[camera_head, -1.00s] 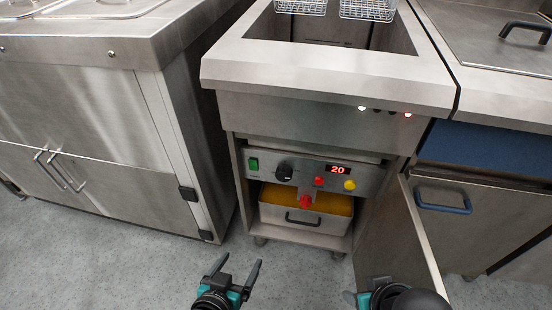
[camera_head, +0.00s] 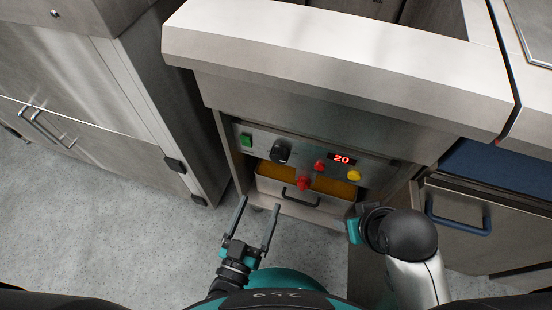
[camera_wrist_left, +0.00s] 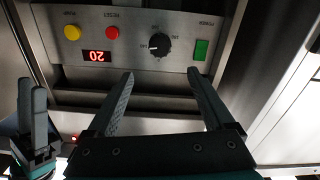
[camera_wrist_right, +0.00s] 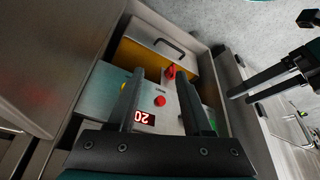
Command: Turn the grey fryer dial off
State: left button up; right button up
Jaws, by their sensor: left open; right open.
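The fryer dial (camera_head: 280,152), a dark round knob, sits on the grey control panel (camera_head: 262,142) inside the fryer's open cabinet. In the left wrist view the dial (camera_wrist_left: 158,46) shows a pale pointer mark aimed left in the picture. My left gripper (camera_head: 260,203) is open and empty, below and in front of the panel. In the left wrist view its fingers (camera_wrist_left: 160,75) straddle the line to the dial, apart from it. My right gripper (camera_wrist_right: 163,75) is open and empty, facing the panel. In the head view its fingers are mostly hidden behind its arm.
The panel has a green switch (camera_head: 246,140), a red button (camera_head: 319,166), a yellow button (camera_head: 354,175) and a display (camera_head: 341,158) reading 20. Below are a red valve knob (camera_head: 303,184) and a drawer handle (camera_head: 298,199). The fryer's top (camera_head: 330,55) overhangs the panel.

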aim_at(277, 160)
pick_arm(q)
jog(key=shift+b+x, duration=1.7)
jog(key=shift+x, duration=3.75)
jog(key=shift+b+x, duration=0.35)
jog(key=shift+x, duration=0.75)
pick_arm(e)
jog(key=w+a+r+t+y, duration=0.1)
jog(key=w+a+t+y, duration=0.2)
jog(key=w+a+t, duration=0.2)
jog(key=shift+w+a+r+n+t, duration=0.25)
jog(key=shift+a+t, duration=0.45)
jog(key=shift+a, duration=0.35)
pick_arm(q)
jog(key=c, duration=1.4)
